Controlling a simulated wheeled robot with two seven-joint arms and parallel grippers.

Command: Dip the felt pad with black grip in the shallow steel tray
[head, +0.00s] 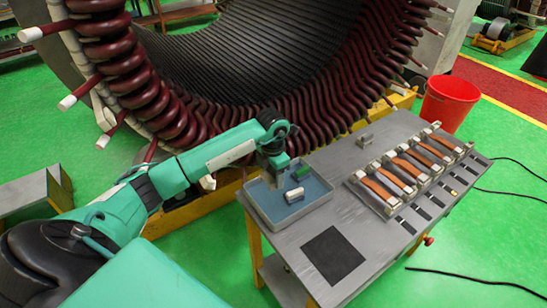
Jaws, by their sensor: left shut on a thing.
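The shallow steel tray (318,188) sits at the left end of the grey work table, with a blue-grey surface inside. My right gripper is out of view.
The grey table (375,235) also bears a rack of copper-coloured strips (400,170), a black square mat (333,254) and a small grey block (364,141). The big stator (290,60) stands close behind. A red bucket (450,102) stands beyond the table.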

